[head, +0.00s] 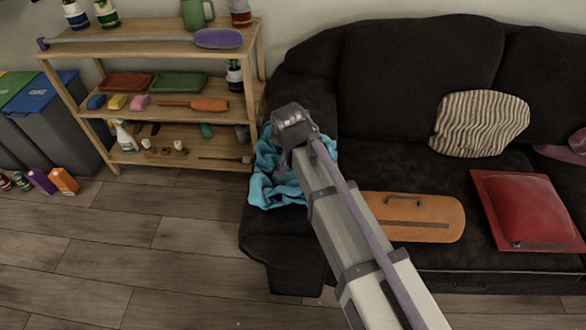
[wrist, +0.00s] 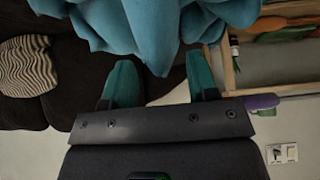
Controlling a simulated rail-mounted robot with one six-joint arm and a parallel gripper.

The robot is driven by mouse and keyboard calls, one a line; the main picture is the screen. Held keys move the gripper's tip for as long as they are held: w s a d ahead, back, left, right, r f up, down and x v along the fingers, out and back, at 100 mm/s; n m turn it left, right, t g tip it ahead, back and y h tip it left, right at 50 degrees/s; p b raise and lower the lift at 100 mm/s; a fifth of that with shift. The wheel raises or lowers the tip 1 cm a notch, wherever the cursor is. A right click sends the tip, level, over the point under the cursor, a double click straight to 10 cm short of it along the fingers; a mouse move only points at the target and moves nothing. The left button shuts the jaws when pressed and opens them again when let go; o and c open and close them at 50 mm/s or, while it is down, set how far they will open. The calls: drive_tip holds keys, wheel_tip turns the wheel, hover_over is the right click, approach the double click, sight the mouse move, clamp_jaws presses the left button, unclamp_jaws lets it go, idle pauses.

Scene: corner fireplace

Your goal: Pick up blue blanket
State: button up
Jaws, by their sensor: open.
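The blue blanket (head: 268,188) lies crumpled on the left end of the dark sofa, partly hidden behind my arm in the head view. In the wrist view the blanket (wrist: 150,22) fills the top middle in loose folds. My gripper (wrist: 158,64) shows two teal fingers spread apart, with the blanket's lowest fold hanging between or just beyond their tips. I cannot tell whether they touch it. In the head view the fingers are hidden behind the wrist, which is over the blanket.
The dark sofa (head: 400,95) holds a striped pillow (head: 480,124), a red cushion (head: 527,210) and an orange board-like item (head: 412,217). A wooden shelf (head: 150,50) with several small items stands close to the left of the blanket. The floor in front is clear.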

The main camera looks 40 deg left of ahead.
drive_tip(key=shift+b+x, duration=0.3)
drive_tip(key=shift+x, duration=0.8)
drive_tip(key=shift+s+r, duration=0.1)
drive_tip(key=shift+r, duration=0.1)
drive_tip(key=shift+d, duration=0.1)
clamp_jaws()
